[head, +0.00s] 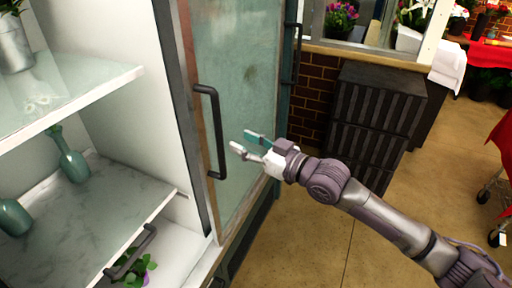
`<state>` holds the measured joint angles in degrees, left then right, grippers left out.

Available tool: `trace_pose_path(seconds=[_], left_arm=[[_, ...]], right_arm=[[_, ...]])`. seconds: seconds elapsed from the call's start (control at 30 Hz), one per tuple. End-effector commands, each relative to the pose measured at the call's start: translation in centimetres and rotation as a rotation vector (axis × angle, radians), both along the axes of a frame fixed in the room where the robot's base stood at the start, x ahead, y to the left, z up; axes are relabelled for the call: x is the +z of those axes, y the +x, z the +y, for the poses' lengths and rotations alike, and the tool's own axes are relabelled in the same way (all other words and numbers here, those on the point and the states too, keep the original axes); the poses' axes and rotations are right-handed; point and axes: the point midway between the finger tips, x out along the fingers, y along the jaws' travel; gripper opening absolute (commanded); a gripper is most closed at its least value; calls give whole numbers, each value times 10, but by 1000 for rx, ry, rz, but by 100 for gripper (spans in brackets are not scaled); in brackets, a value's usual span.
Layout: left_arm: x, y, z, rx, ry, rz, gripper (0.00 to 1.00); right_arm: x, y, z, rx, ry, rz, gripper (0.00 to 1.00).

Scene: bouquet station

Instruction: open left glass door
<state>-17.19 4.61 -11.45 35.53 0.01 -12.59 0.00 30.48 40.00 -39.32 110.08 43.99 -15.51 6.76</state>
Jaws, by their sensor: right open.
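A tall cabinet has a frosted glass door (245,65) in the middle of the head view. It appears shut. A long black vertical handle (217,135) stands on its near left edge. A second black handle (293,52) shows farther back to the right; I cannot tell from this view which one belongs to the left door. My right gripper (241,141) reaches in from the right, its two fingers spread and pointing at the near handle. It is empty, just right of that handle and seemingly apart from it. My left gripper is out of view.
White shelves (95,98) with green vases (72,160) stand at the left, with another black handle (132,252) low there. Dark stacked crates (370,115) stand by a brick wall behind my right arm. The tan floor (310,235) is open; a cart (495,210) is at the far right.

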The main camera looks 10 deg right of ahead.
Motion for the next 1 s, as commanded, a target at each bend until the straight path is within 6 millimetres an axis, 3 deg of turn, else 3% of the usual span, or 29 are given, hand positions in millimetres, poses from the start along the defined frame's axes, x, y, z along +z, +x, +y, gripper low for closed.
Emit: trace_pose_path(seconds=[0.27,0.77,0.87,0.97,1.0], left_arm=[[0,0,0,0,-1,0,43],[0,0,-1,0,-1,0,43],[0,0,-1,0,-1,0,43],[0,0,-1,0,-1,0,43],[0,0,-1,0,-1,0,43]], right_arm=[[-1,-24,-22,0,-1,1,45],[-2,-24,-24,-3,0,3,45],[-17,-15,-31,-35,-6,21,45],[-59,3,-49,-109,-24,69,45],[-82,12,-59,-149,-37,96,45]])
